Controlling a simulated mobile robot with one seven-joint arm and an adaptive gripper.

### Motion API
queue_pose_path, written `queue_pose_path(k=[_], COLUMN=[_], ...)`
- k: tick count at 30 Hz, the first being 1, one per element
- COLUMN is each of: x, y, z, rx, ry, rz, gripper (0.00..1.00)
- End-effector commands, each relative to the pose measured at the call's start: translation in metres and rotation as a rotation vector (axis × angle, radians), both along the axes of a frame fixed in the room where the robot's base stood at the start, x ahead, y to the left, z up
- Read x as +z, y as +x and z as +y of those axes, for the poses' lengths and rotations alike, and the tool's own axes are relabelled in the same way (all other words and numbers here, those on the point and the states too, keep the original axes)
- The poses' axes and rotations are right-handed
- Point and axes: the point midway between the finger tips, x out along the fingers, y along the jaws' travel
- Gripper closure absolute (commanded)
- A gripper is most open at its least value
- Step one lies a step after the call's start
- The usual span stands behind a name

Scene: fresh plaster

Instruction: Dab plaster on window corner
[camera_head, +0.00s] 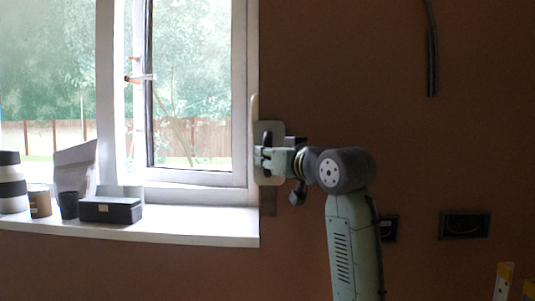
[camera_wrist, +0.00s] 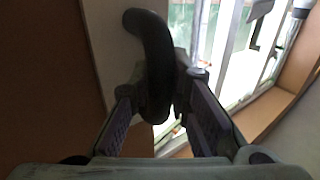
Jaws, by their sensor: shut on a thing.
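My gripper (camera_head: 266,160) is at the right edge of the window, a little above its lower right corner (camera_head: 250,198). In the wrist view my gripper (camera_wrist: 160,92) is shut on the black curved handle (camera_wrist: 154,60) of a plaster float. The float's pale flat plate (camera_head: 277,138) stands upright, side-on along the window edge; it also shows in the wrist view (camera_wrist: 105,40). I cannot tell whether the plate touches the wall or frame. The window (camera_head: 190,90) is white-framed. Fresh plaster is not clearly visible on the float.
The white sill (camera_head: 190,222) holds a black box (camera_head: 110,210), a dark cup (camera_head: 68,205), a brown tin (camera_head: 39,203), a striped container (camera_head: 11,185) and a paper bag (camera_head: 76,168).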

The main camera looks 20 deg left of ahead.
Motion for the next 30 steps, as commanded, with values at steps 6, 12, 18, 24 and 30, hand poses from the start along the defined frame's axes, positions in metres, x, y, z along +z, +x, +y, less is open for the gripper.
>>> queue_pose_path(k=[6,12,18,24,30], x=[-0.019,-0.037,-0.041,-0.055,-0.073], y=[0.001,-0.001,-0.001,-0.001,-0.001], z=[0.000,0.000,-0.001,0.000,0.000], rx=[-0.001,-0.001,-0.001,0.000,0.000], ry=[0.000,0.000,0.000,0.000,0.000], rz=[0.004,0.003,0.001,0.001,0.000], gripper=[1.00,1.00,1.00,1.00,1.00])
